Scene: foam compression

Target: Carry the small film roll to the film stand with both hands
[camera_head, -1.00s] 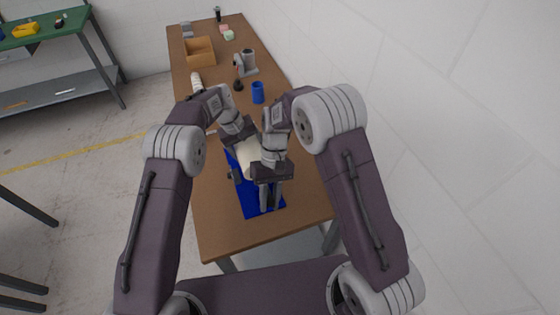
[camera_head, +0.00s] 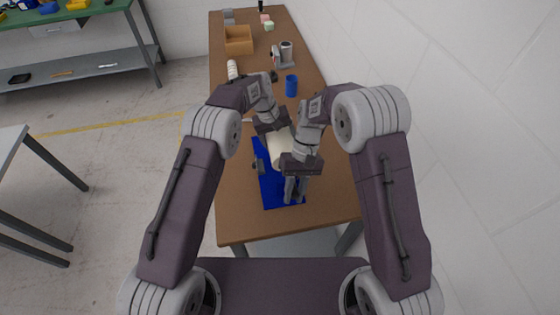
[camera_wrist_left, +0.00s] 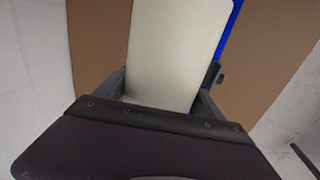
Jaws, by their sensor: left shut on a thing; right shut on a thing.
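The small film roll, a pale cream cylinder (camera_head: 281,149), is between my two grippers over a blue sheet (camera_head: 270,187) on the brown table. My left gripper (camera_head: 274,130) is at its far end. The left wrist view shows the roll (camera_wrist_left: 172,50) between the left fingers, which are shut on it. My right gripper (camera_head: 295,188) is at the near end, fingers pointing down, shut on the roll; its palm and fingers hide that end. A small dark part (camera_head: 258,166) shows at the sheet's left edge. I cannot tell which thing is the film stand.
Farther along the table are a blue cup (camera_head: 291,86), a grey device (camera_head: 285,54), a white ribbed object (camera_head: 232,69) and an open brown box (camera_head: 238,40). A white wall runs close on the right. Floor is open on the left, before a green-topped bench (camera_head: 100,8).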

